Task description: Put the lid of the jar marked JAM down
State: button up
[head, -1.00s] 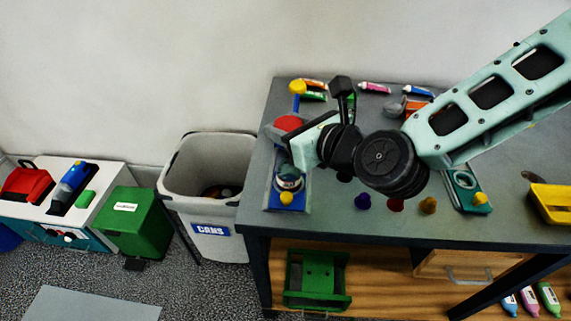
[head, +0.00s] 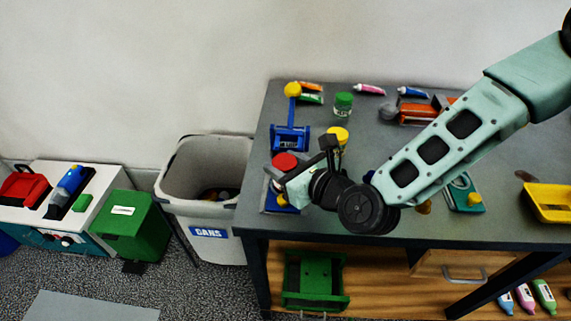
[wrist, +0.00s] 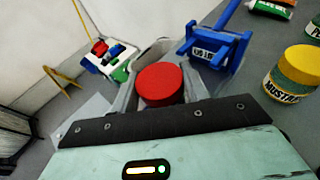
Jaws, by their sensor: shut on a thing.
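A red round lid (head: 285,161) sits between the fingers of my gripper (head: 279,177), over the left front of the table. In the wrist view the red lid (wrist: 160,84) lies between two grey fingers, which are shut on it. I see only its top, and cannot tell whether it touches anything below. A blue base (head: 267,201) shows under my gripper at the table's left edge. No jar marked JAM can be read; what stands directly under the lid is hidden by my gripper.
Behind the lid stands a blue holder (head: 290,139) with a label. A yellow-lidded mustard jar (wrist: 292,76) and a green-lidded jar (head: 343,104) stand to its right. A bin marked CANS (head: 209,232) is left of the table (head: 262,112). Tubes lie at the back.

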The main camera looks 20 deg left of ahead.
jog(key=shift+s+d+f, duration=0.1)
jog(key=shift+d+f, duration=0.05)
jog(key=shift+f, duration=0.3)
jog(key=shift+c, duration=0.4)
jog(key=o, duration=1.1)
jog(key=shift+f, duration=0.1)
jog(key=shift+r+p+v, duration=0.1)
jog(key=shift+p+v, duration=2.75)
jog(key=shift+v, duration=1.45)
jog(key=shift+r+p+v, duration=0.15)
jog(key=shift+p+v, duration=2.65)
jog(key=shift+v, duration=1.55)
